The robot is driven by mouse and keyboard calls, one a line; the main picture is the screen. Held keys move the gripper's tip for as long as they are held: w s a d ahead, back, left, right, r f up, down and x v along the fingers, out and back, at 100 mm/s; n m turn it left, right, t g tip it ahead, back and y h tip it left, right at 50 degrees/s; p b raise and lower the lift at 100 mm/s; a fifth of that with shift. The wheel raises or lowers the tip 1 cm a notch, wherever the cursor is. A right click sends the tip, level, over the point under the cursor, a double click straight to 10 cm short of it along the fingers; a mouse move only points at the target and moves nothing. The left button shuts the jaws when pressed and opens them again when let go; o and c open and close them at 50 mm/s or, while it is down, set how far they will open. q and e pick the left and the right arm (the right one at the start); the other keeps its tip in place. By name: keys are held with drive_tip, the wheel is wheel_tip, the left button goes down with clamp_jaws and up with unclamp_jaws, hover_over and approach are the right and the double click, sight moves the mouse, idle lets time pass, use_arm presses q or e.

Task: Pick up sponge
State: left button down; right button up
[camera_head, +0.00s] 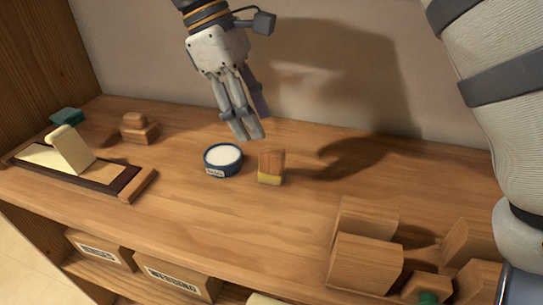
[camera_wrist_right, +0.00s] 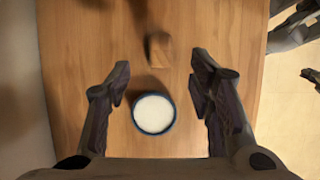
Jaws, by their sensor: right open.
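A small block with a brown upper part and a yellow lower edge (camera_head: 271,167) looks like the sponge. It stands on the wooden bench just right of a round blue tub with a white top (camera_head: 223,160). My right gripper (camera_head: 247,132) points down above and behind the tub and block, with nothing in its fingers. In the right wrist view its fingers (camera_wrist_right: 162,88) are spread apart. The tub (camera_wrist_right: 154,114) shows between them, and the brown block (camera_wrist_right: 158,51) lies beyond, near the top. My left gripper is not seen in the head view.
A tray with a pale block (camera_head: 72,150) is at left, near stacked wooden pieces (camera_head: 138,128) and a teal item (camera_head: 67,117). Several wooden blocks (camera_head: 365,262) crowd the front right. Labelled boxes (camera_head: 177,277) sit below. A wall (camera_head: 330,70) stands behind; the bench's middle front is clear.

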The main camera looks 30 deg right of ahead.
sight(270, 150)
drive_tip(key=x, duration=0.8)
drive_tip(key=shift+s+p, duration=0.1)
drive_tip(key=shift+p, duration=0.2)
clamp_jaws()
